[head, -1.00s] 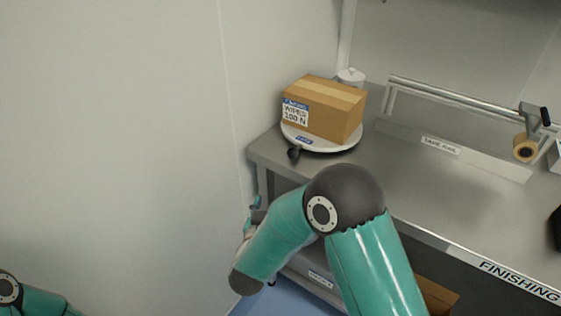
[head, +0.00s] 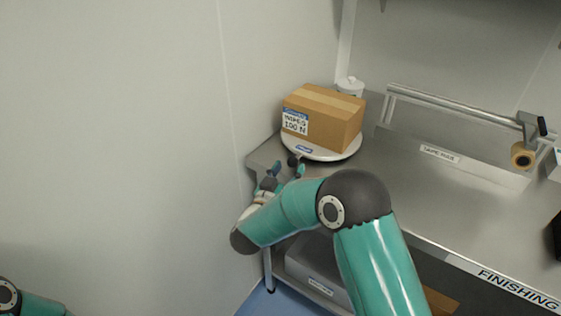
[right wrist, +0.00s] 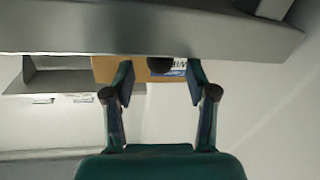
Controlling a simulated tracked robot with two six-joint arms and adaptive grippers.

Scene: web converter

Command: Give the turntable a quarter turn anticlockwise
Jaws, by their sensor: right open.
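The turntable (head: 338,156) is a white round disc on the left end of the steel bench. It bears a brown carton (head: 320,115) whose white label reads "WIPES 100 N". A dark round knob (head: 293,160) stands at the turntable's front left rim. My right gripper (head: 285,172) is at the bench's left corner, close to the knob. In the right wrist view its fingers (right wrist: 158,76) are spread, with the dark knob (right wrist: 160,64) showing between the tips; contact cannot be told. Part of the carton (right wrist: 105,70) shows behind. My left gripper is out of the picture.
The wall (head: 130,130) is close on the left. A white lidded pot (head: 350,86) stands behind the carton. A rail (head: 455,104) with a tape roll (head: 522,156) is at the right. The bench top (head: 400,185) between is clear.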

